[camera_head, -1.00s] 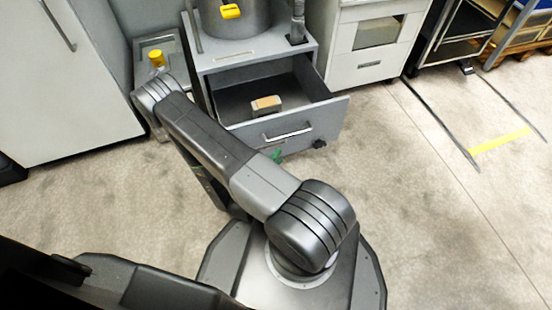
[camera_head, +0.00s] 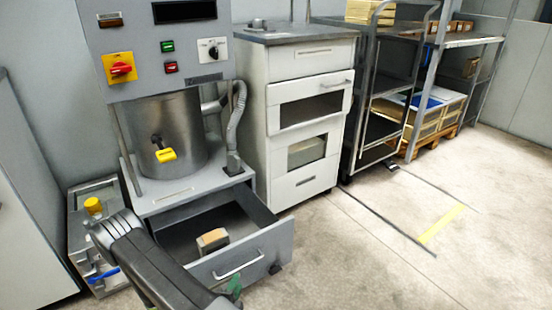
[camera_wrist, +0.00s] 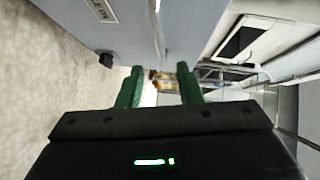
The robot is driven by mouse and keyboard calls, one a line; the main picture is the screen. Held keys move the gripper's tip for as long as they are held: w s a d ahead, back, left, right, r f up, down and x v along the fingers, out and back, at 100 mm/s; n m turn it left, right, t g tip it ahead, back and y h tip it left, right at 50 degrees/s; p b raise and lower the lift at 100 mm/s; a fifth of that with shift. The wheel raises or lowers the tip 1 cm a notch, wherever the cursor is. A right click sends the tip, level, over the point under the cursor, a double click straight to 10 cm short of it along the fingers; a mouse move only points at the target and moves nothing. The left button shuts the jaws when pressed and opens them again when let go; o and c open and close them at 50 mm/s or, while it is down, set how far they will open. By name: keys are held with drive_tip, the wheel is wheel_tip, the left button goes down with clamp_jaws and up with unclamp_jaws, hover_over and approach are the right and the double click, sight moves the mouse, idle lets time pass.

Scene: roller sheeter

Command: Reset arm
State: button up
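My arm (camera_head: 150,262) reaches up from the bottom of the head view, in front of the open drawer (camera_head: 238,262). In the wrist view my gripper (camera_wrist: 160,86) shows two green fingers set apart with nothing between them. In the head view only a bit of green shows near the drawer front, and most of the gripper is hidden. A small box with a tan top (camera_head: 212,240) sits inside the drawer.
The sheeter machine (camera_head: 160,60) has a red knob and a yellow handle. A small unit with a yellow knob (camera_head: 93,206) stands left. A white cabinet (camera_head: 300,185), cart and shelves (camera_head: 450,42) stand right. The floor (camera_head: 370,260) at right is clear.

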sight(244, 266)
drive_tip(key=b+x, duration=0.2)
drive_tip(key=x, duration=0.7)
drive_tip(key=shift+w+d, duration=0.1)
